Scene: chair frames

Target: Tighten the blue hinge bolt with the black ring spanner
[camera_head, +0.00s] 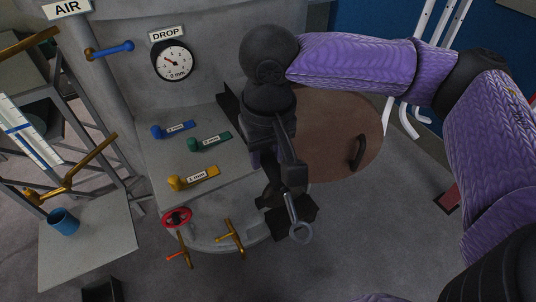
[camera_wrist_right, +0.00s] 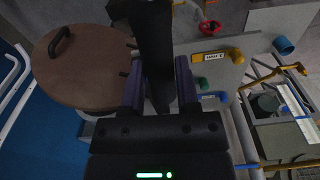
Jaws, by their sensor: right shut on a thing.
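My right gripper (camera_head: 286,190) points down in front of the round brown lid (camera_head: 325,125), at the left side of the lid. A grey-black ring spanner (camera_head: 301,232) shows below the gripper, its ring end lowest and its shank running up to the fingers. In the right wrist view a dark bar (camera_wrist_right: 155,50) stands between the two fingers of the right gripper (camera_wrist_right: 161,88), which is shut on it. I cannot make out the blue hinge bolt; my gripper and arm cover part of the lid's left edge. My left gripper is not in view.
Blue (camera_head: 175,130), green (camera_head: 209,142) and yellow (camera_head: 195,178) tagged levers sit on the grey panel left of the gripper. A red handwheel (camera_head: 177,217) and brass T-handles (camera_head: 230,237) are below. A round DROP gauge (camera_head: 172,61) is above. A blue cup (camera_head: 63,222) stands left.

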